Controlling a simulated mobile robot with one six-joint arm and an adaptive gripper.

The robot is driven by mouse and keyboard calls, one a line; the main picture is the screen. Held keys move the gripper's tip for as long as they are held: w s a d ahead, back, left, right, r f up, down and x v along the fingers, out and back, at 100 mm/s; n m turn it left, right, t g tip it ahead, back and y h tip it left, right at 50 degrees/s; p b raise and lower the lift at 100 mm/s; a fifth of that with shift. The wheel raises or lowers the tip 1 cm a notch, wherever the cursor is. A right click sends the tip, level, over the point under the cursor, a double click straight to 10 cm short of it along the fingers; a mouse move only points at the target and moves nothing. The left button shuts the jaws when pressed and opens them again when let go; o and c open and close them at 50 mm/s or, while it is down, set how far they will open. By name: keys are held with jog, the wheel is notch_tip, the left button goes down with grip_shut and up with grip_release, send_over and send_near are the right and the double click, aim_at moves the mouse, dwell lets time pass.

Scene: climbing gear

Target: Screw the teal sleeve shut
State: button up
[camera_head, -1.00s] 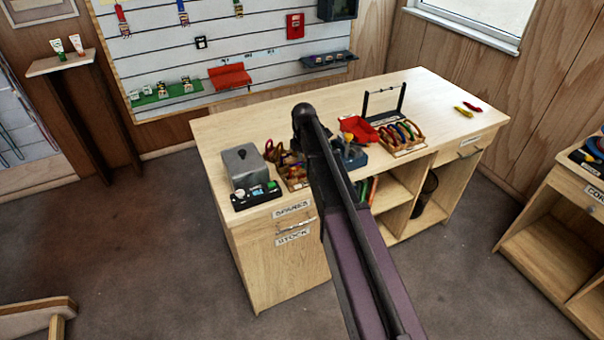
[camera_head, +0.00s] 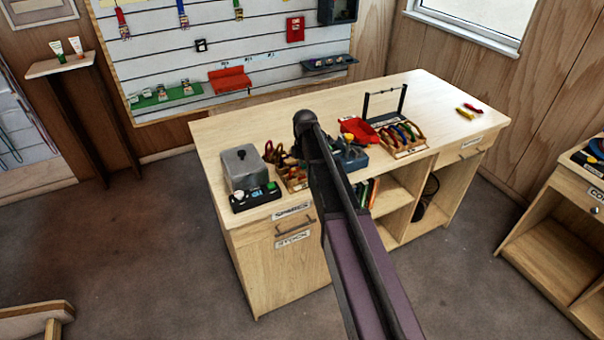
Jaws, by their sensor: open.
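I cannot pick out the teal sleeve at this size. Several coloured carabiners stand in a wooden rack (camera_head: 405,139) on the counter, right of my arm. A yellow carabiner-like piece (camera_head: 464,114) and a red one (camera_head: 473,107) lie flat near the counter's right end. My dark and purple arm reaches over the middle of the counter. My gripper does not show; the arm hides that part of the counter. A blue-grey box (camera_head: 352,158) shows partly, just right of the arm.
The wooden counter (camera_head: 440,95) also holds a grey lidded box (camera_head: 243,167), a tray of small items (camera_head: 255,195), brown-handled things (camera_head: 284,160), a red bin (camera_head: 360,129) and a black bar stand (camera_head: 385,100). The counter's back strip and right end are mostly clear.

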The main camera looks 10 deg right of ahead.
jog(key=shift+s+d, duration=0.2)
jog(key=shift+s, duration=0.45)
dwell(0.3)
jog(key=shift+r+p, duration=1.4)
jog(key=shift+w, duration=0.1)
jog(key=shift+w+a, duration=0.2)
jog(key=shift+w, duration=0.45)
jog(key=shift+f, duration=0.1)
jog(key=shift+f+b, duration=1.35)
jog(key=shift+b, duration=0.1)
jog(key=shift+s+d, duration=0.25)
jog(key=shift+s, duration=0.5)
jog(key=shift+r+p, duration=1.4)
jog(key=shift+w, duration=0.2)
dwell(0.6)
